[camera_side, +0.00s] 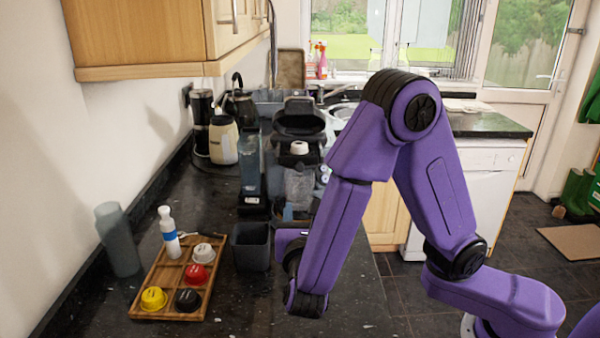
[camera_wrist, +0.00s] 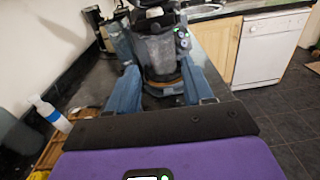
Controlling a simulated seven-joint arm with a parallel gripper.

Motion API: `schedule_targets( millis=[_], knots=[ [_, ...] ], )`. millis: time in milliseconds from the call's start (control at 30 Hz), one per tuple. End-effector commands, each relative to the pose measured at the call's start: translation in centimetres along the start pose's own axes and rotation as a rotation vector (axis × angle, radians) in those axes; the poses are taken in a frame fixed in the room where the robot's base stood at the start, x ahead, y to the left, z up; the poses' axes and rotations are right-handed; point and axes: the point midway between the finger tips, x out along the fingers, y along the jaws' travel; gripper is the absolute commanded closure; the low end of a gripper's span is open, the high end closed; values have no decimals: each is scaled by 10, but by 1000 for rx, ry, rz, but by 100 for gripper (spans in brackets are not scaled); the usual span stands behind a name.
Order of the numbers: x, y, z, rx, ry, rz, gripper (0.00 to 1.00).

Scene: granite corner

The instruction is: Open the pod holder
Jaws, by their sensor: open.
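The coffee machine (camera_side: 298,125) is dark, with a hinged-looking upper part and a clear grey body below. A small white round piece (camera_side: 299,147) shows at its front, under the dark head; I cannot tell whether it is a pod or a part. Which part is the pod holder, and whether it is open, is unclear. In the wrist view the machine (camera_wrist: 158,48) stands straight ahead. My gripper (camera_wrist: 159,72) is open, its two blue fingers apart and pointing toward the machine's lower front, with nothing clearly between them. In the side view my arm mostly hides the gripper.
A wooden tray (camera_side: 151,283) with several coloured pods and a white bottle (camera_side: 169,232) is at the left front. A dark bin (camera_side: 251,246) stands just left of my wrist. A grey cylinder (camera_side: 117,240) is by the wall. Jars (camera_side: 222,139) stand behind.

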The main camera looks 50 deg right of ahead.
Motion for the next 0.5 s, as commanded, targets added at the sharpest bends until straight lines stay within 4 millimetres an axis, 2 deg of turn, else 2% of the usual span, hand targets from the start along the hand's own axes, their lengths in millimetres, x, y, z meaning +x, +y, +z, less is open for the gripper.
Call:
schedule_targets(
  millis=[100,233,500],
  knots=[
    [0,6,1,-14,-25,18,49],
    [12,6,2,-13,-25,16,49],
    [59,5,2,-13,-23,12,49]
  ],
)
